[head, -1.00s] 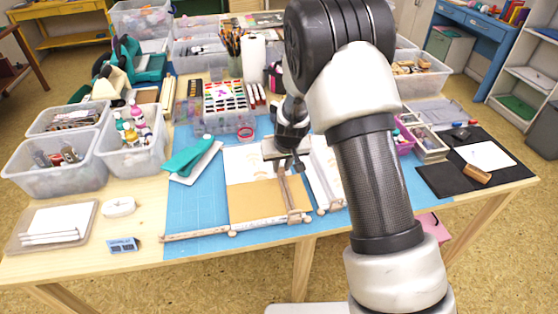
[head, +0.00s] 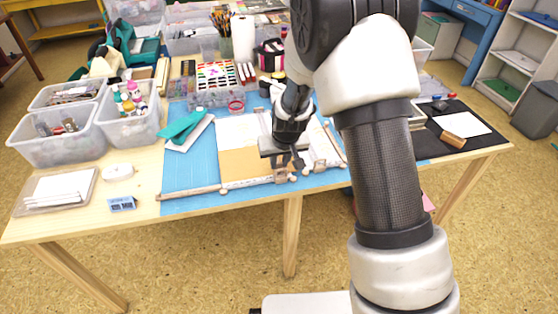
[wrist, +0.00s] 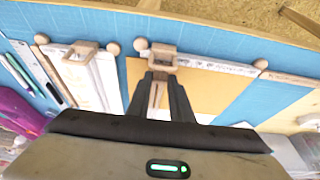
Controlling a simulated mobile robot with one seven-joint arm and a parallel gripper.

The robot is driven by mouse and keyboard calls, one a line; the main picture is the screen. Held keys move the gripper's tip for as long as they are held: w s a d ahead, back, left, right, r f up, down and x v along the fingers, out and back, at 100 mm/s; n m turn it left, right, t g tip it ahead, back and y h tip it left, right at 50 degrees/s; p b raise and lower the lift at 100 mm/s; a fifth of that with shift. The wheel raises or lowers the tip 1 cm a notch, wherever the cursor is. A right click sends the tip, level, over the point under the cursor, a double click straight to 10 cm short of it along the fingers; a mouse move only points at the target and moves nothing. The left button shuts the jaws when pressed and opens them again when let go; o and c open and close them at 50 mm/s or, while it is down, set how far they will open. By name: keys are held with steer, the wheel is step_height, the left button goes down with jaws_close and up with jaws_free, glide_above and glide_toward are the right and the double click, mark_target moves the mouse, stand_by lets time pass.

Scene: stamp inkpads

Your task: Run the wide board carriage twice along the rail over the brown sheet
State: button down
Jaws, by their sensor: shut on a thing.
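The brown sheet (head: 243,163) lies on the blue mat, and it also shows in the wrist view (wrist: 205,93). A pale rail (head: 225,186) runs along its near edge. A wooden carriage (wrist: 164,52) with a square frame end sits on the rail by the sheet's right end in the head view. My gripper (wrist: 160,78) points down over it, its fingers shut on the carriage's narrow wooden upright. A second wooden carriage (wrist: 78,53) stands apart over a white strip. My gripper (head: 288,160) hides part of the held carriage in the head view.
A teal stapler-like tool (head: 183,127) lies left of the sheet. Clear bins (head: 60,140) and a blue-white box (head: 122,204) stand further left. A black mat (head: 447,135) with a cork-coloured block lies right.

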steer(key=c, duration=1.6)
jaws_free()
steer(key=shift+o, duration=0.2)
steer(key=p+v, duration=0.2)
steer(key=v, duration=1.5)
steer(key=shift+r+p, duration=0.25)
steer(key=shift+p, duration=0.15)
